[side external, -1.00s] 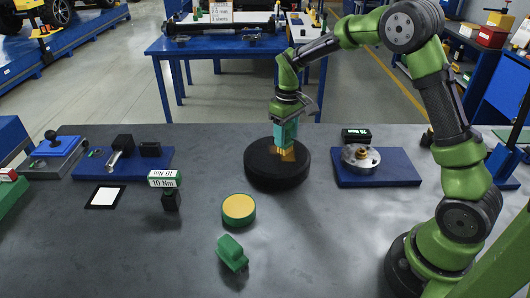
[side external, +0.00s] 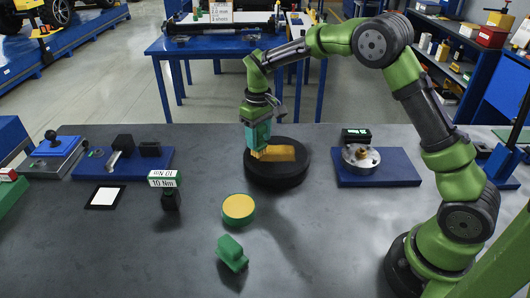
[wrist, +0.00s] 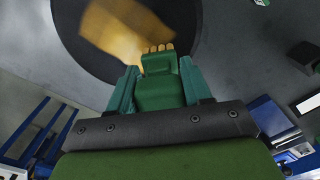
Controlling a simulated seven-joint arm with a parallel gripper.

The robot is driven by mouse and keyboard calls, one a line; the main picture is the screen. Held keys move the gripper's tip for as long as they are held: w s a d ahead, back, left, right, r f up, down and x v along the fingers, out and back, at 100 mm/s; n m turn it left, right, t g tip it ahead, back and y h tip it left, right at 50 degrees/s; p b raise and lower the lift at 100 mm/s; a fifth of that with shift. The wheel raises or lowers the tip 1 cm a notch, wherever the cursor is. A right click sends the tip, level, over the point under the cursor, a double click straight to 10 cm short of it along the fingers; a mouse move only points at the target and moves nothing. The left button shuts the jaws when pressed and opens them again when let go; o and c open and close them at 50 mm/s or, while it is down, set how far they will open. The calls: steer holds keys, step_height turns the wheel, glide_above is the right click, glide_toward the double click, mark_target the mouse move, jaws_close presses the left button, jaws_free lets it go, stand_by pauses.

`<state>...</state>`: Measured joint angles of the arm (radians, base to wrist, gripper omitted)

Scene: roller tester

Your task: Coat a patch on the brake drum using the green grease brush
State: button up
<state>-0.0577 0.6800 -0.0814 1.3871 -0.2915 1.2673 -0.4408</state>
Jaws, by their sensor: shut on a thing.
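The brake drum (side external: 283,178) is a thick black disc lying flat on the grey table, left of the arm. A yellow grease patch (side external: 282,152) lies across its top; the patch also shows in the wrist view (wrist: 112,32). My gripper (side external: 257,136) has teal fingers and stands over the drum's left part. In the wrist view it (wrist: 158,85) is shut on the green grease brush (wrist: 160,92), whose yellow bristle tips (wrist: 158,47) point at the drum (wrist: 75,45). The bristles are at the patch's left end; whether they touch the drum is hard to tell.
A green pot with a yellow top (side external: 238,208) and a green block (side external: 231,253) stand in front of the drum. A sign reading 10 Nm (side external: 164,179) stands to the left. A blue plate with a metal hub (side external: 361,157) lies to the right. The front left table is clear.

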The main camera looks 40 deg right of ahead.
steer(key=shift+s+d, duration=3.55)
steer(key=shift+d, duration=0.15)
steer(key=shift+s, duration=0.25)
steer(key=shift+s+a, duration=0.2)
steer(key=shift+a, duration=0.1)
steer(key=shift+w+a, duration=3.75)
steer(key=shift+w, duration=0.1)
steer(key=shift+r, duration=4.05)
